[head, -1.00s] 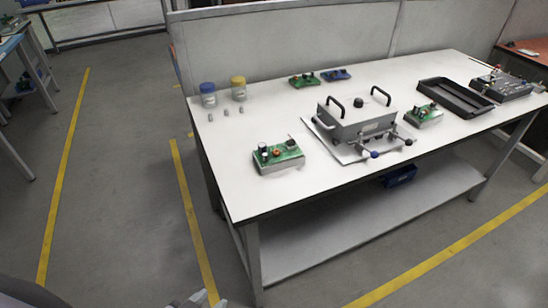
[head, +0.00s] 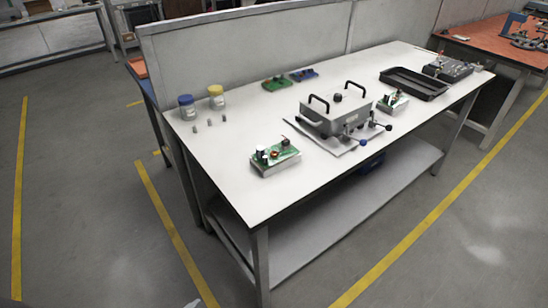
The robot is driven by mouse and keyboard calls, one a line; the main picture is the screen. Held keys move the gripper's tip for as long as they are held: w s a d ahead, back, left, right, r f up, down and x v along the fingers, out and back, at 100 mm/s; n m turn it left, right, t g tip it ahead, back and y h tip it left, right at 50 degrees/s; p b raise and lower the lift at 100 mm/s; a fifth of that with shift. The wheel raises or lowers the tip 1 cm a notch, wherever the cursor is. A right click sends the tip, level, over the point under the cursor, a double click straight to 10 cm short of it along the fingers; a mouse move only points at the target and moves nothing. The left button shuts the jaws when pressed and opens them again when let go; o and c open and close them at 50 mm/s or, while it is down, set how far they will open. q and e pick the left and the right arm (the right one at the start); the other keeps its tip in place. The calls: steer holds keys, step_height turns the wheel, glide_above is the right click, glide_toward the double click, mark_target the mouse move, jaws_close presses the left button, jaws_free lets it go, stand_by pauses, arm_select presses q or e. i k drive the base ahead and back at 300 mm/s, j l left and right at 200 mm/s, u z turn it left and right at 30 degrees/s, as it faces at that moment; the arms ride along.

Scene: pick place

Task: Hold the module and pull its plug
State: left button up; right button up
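Green circuit-board modules stand on the white table (head: 225,165). One module (head: 276,158) sits on a pale block near the front edge, with dark, white and orange parts on top. A similar module (head: 392,103) stands right of the grey box. A green board (head: 277,84) and a blue board (head: 303,75) lie at the back. I cannot tell which module is meant, and no plug can be made out at this size. Neither gripper can be made out; only a small grey piece shows at the bottom edge.
A grey box fixture (head: 334,114) with black handles and knobbed levers stands mid-table. A black tray (head: 413,83) and a dark control box (head: 447,68) are at right. Blue-lidded (head: 187,108) and yellow-lidded (head: 217,98) jars stand back left. The table's front left is clear.

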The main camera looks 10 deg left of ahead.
mark_target(269, 161)
steer(key=k+j+z, duration=0.1)
steer(key=j+z, duration=0.3)
steer(key=j, duration=0.35)
steer(key=i+j+z, duration=0.15)
steer(key=j, duration=0.45)
steer(key=j+z, duration=0.1)
steer(key=j, duration=0.45)
